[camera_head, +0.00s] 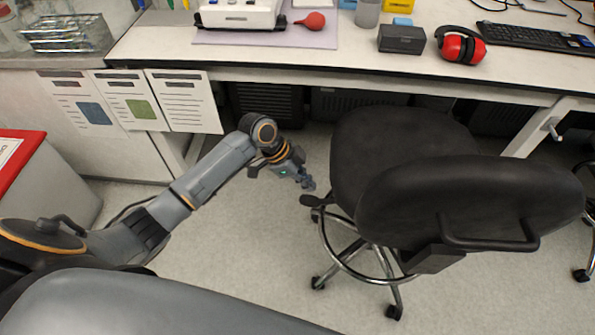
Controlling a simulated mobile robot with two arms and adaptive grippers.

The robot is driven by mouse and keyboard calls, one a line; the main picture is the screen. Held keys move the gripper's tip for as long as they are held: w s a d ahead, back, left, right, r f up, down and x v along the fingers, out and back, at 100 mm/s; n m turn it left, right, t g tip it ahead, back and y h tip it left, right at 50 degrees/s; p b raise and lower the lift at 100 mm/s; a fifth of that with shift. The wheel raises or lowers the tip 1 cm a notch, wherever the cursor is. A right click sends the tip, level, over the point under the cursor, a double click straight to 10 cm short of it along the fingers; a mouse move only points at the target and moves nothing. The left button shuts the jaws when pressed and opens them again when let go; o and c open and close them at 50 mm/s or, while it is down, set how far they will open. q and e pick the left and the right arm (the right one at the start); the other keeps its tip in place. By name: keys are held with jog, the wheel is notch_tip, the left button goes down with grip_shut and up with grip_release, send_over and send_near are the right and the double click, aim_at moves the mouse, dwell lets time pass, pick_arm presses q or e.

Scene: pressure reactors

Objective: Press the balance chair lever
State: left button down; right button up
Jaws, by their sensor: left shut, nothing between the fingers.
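The black balance chair (395,150) stands at the middle right, with its backrest toward me. Its lever (312,201) shows as a short black paddle sticking out to the left under the seat, above the chrome foot ring. My left gripper (308,184) is shut and empty. In the picture it is just above the lever and left of the seat edge. I cannot tell whether it touches the lever. My right gripper is not in view.
A lab bench (365,60) runs behind the chair, with red ear muffs (461,45), a black box (401,38) and a keyboard (535,37) on it. Paper sheets (130,100) hang at its front left. A red-topped bin (40,180) stands at the left. Floor left of the chair is clear.

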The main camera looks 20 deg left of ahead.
aim_at(313, 200)
pick_arm(q)
jog(key=f, duration=0.4)
jog(key=shift+s+a+f, duration=0.1)
jog(key=shift+a+f, duration=0.1)
jog(key=shift+f, duration=0.2)
